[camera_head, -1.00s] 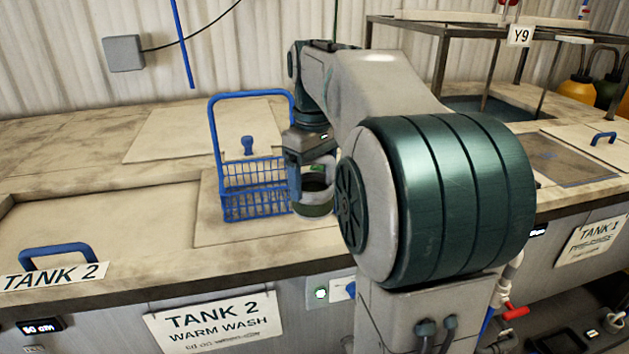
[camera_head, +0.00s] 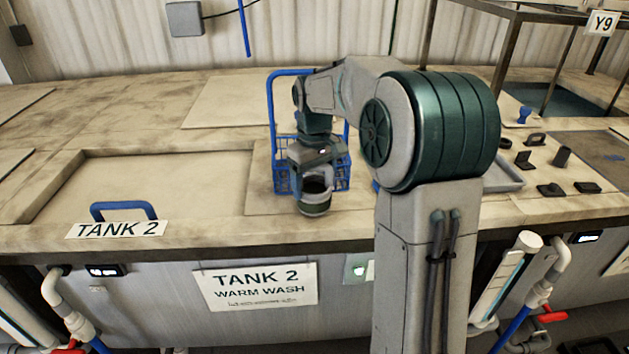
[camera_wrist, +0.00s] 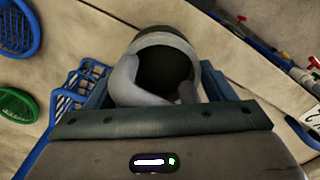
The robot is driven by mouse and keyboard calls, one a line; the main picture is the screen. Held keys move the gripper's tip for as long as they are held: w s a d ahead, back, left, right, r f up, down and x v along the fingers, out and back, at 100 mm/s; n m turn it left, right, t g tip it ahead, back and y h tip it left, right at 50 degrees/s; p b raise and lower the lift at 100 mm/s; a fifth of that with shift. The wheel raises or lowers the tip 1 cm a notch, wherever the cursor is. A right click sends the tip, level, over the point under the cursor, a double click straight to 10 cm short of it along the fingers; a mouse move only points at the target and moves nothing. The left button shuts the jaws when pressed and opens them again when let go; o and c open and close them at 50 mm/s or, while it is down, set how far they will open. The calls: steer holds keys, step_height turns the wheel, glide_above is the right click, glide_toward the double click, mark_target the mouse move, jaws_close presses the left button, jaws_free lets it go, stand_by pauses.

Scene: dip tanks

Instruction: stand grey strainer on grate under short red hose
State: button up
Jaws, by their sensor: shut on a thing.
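My gripper (camera_head: 314,186) points down and is shut on a grey cup-shaped thing with a dark inside, seemingly the grey strainer (camera_head: 314,208). No mesh can be made out on it. My gripper holds it in front of the blue wire basket, near the counter's front edge. In the wrist view the strainer (camera_wrist: 165,58) fills the space between the jaws, its open mouth showing. No grate and no short red hose can be made out.
The blue basket (camera_head: 272,108) stands just behind my gripper. A tank lid with a blue handle (camera_head: 123,209) lies at left. Several small dark fittings (camera_head: 562,156) stand at right. Blue (camera_wrist: 18,27) and green (camera_wrist: 17,104) mesh ovals show in the wrist view. Pipes with red handles (camera_head: 551,317) are below.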

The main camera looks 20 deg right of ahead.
steer(key=shift+f, duration=0.55)
steer(key=shift+f, duration=0.1)
steer(key=o, duration=1)
